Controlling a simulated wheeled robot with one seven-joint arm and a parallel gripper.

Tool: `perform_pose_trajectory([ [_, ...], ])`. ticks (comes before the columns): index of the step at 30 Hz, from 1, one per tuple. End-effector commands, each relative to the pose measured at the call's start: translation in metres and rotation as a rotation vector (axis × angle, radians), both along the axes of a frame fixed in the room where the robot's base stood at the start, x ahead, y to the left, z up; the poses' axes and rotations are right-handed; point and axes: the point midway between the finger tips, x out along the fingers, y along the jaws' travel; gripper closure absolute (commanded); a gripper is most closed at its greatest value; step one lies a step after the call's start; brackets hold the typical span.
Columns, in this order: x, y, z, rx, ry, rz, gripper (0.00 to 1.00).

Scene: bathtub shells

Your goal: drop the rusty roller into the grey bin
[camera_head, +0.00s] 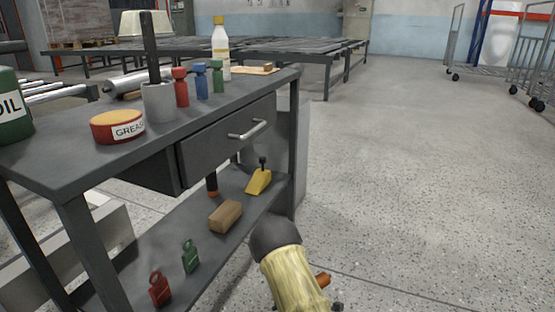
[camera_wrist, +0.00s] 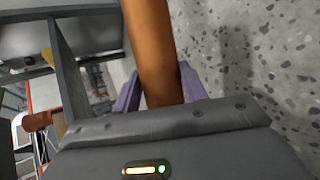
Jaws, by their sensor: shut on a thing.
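The rusty roller is an orange-brown cylinder (camera_wrist: 155,50) that runs from the top edge of the wrist view down between my fingers. My gripper (camera_wrist: 160,88) is shut on it, with a purple-grey finger on each side. In the head view a short orange-brown end of the roller (camera_head: 322,280) shows beside my arm at bottom centre, right of the bench and over the floor. My arm hides the fingers there. I cannot pick out a grey bin for certain; a light grey box (camera_head: 110,228) stands on the floor behind the bench at lower left.
The dark metal bench (camera_head: 90,165) fills the left, with a drawer (camera_head: 225,140). Its top holds a grease tin (camera_head: 118,127), a grey cup (camera_head: 158,102) and bottles; its lower shelf holds a wooden block (camera_head: 225,216) and small weights.

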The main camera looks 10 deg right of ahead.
Motion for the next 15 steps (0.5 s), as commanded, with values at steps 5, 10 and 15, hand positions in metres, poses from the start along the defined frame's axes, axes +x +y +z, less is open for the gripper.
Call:
perform_pose_trajectory([
  [5,0.0004,0.0000,0.0005,0.000,-0.002,0.000,0.94],
  [10,0.0005,0.0000,0.0006,0.000,-0.002,0.000,0.94],
  [15,-0.0002,-0.0001,0.0092,0.000,-0.003,0.000,0.94],
])
